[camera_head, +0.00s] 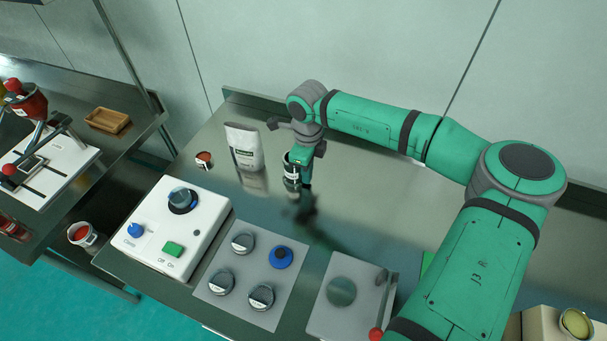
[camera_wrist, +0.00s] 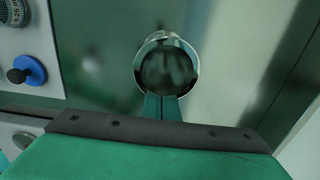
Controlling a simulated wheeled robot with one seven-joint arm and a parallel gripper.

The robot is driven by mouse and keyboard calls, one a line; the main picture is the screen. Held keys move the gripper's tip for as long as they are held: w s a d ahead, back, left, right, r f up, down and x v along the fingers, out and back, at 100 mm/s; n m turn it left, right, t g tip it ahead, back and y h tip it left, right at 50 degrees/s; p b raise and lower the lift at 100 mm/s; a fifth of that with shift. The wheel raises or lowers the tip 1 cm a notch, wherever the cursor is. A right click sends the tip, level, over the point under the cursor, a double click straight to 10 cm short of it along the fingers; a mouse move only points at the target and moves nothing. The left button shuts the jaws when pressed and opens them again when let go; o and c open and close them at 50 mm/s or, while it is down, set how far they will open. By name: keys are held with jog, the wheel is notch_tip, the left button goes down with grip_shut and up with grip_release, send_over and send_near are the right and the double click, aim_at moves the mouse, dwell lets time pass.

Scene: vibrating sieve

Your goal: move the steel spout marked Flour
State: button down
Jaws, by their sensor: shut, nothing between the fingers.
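A small steel cylinder (camera_head: 292,171) with a light band stands on the steel table near the back middle. No word on it is readable, so I cannot tell whether it is the spout marked Flour. In the wrist view its round steel rim (camera_wrist: 138,75) shows from above, around a dark, reflective inside. My gripper (camera_head: 306,186) points down right beside it. In the wrist view my gripper (camera_wrist: 163,108) is shut, its fingers together at the near side of the rim. I cannot tell whether they touch it. My fingers hide part of that rim.
A white bag (camera_head: 245,147) stands to the left. In front are a white control box (camera_head: 150,237), a grey plate (camera_head: 215,262) with several round steel pieces and a blue knob (camera_head: 281,257), and another plate (camera_head: 325,318). The table right of the cylinder looks clear.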

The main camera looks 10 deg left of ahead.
dwell(0.3)
jog(key=d, duration=0.4)
jog(key=shift+s+r, duration=0.25)
jog(key=shift+r, duration=0.1)
notch_tip(320, 180, up, 9)
jog(key=shift+s+r, duration=0.2)
jog(key=shift+w, duration=0.1)
